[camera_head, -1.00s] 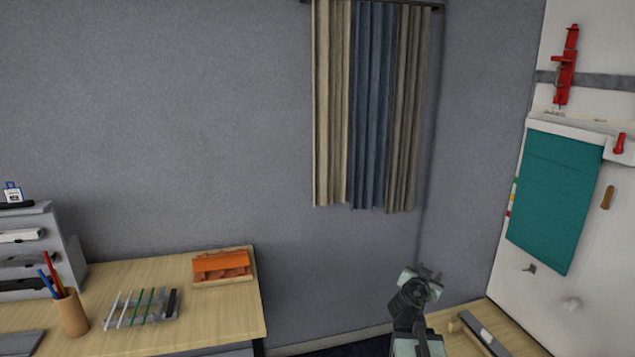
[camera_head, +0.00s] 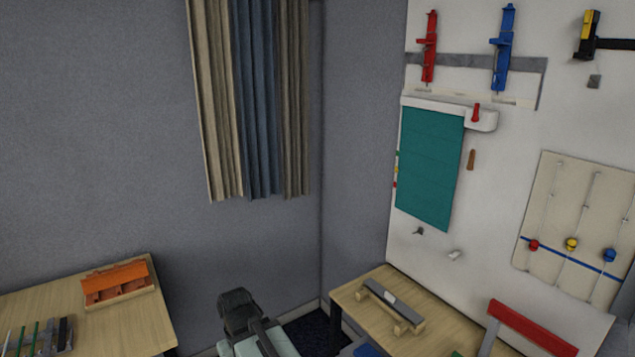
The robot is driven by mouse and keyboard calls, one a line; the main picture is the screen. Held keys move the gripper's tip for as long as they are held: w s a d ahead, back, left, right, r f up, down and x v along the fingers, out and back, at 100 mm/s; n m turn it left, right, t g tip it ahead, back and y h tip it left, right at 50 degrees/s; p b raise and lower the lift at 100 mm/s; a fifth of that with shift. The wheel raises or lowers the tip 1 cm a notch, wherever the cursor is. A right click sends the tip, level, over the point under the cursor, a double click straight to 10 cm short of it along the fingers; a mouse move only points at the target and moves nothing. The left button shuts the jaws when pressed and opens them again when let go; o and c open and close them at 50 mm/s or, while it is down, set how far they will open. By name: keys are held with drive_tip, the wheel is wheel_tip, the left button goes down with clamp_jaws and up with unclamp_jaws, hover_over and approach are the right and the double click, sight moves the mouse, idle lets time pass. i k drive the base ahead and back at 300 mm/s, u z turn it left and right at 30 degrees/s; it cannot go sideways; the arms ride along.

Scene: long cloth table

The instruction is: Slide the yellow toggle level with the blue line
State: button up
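The yellow toggle (camera_head: 571,244) is a small round knob on a cord, on a cream panel (camera_head: 545,205) on the white wall at the right. A thin blue line (camera_head: 552,249) runs across the panel's lower part, slanting in this view. The yellow toggle looks close to the line, slightly above it; the exact offset is too small to tell. My gripper (camera_head: 238,304) is at the bottom centre, far left of the panel and apart from it. Its fingers cannot be made out.
A red toggle (camera_head: 533,245) and a blue toggle (camera_head: 610,255) flank the yellow one. Below the panel stands a table (camera_head: 435,335) with a wooden rack and a red-topped item (camera_head: 532,326). A second table (camera_head: 125,330) stands at left. Curtains (camera_head: 260,100) hang behind.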

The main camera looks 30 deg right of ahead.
sight(570, 245)
drive_tip(key=z, duration=2.45)
